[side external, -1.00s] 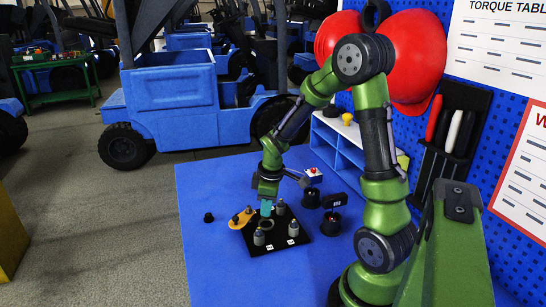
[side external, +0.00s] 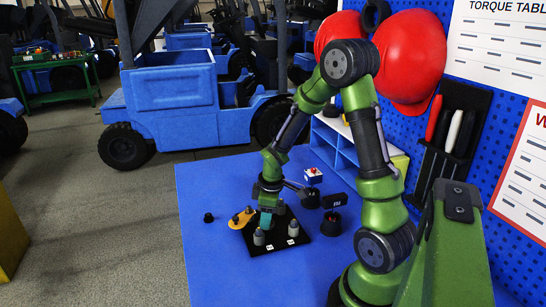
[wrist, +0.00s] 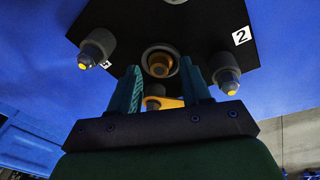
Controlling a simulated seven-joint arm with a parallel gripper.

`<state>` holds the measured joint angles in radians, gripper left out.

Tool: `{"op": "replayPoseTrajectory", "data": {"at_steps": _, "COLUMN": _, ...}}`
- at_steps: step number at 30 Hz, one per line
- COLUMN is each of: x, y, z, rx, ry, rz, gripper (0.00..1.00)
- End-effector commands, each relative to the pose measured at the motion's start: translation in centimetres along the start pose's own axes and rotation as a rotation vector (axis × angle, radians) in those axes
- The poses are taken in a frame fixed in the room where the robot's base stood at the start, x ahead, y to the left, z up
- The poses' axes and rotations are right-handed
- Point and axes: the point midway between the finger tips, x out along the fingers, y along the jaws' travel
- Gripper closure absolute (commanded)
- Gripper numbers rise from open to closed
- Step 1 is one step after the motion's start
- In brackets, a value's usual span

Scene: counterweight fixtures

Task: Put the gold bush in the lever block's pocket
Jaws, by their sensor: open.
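A black plate (side external: 272,246) on the blue table carries several grey posts and an orange-yellow lever (side external: 241,218) at its left edge. My gripper (side external: 265,222) points down over the plate's middle, its teal fingers apart. In the wrist view, a grey round piece with a gold ring and dark centre (wrist: 159,62) lies between my open fingertips (wrist: 162,68). I cannot tell whether this gold ring is the bush, or whether the fingers touch it. The lever (wrist: 168,103) also shows between the fingers, partly hidden. No lever block pocket can be made out for certain.
Grey posts with gold tips (wrist: 96,50) stand near the fingers on both sides. A small black knob (side external: 208,217) lies left of the plate. Dark cups (side external: 331,224) and a black box (side external: 335,200) stand at its right. The table's front left is clear.

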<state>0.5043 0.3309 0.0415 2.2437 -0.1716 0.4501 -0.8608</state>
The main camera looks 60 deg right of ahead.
Motion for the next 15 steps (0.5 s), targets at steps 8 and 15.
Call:
{"op": "replayPoseTrajectory", "data": {"at_steps": 8, "x": -2.3, "y": 0.2, "z": -0.1, "rx": 0.0, "ry": 0.004, "rz": 0.005, "gripper": 0.52}}
{"op": "replayPoseTrajectory", "data": {"at_steps": 15, "x": -7.6, "y": 0.2, "z": -0.1, "rx": 0.0, "ry": 0.005, "rz": 0.006, "gripper": 0.52}}
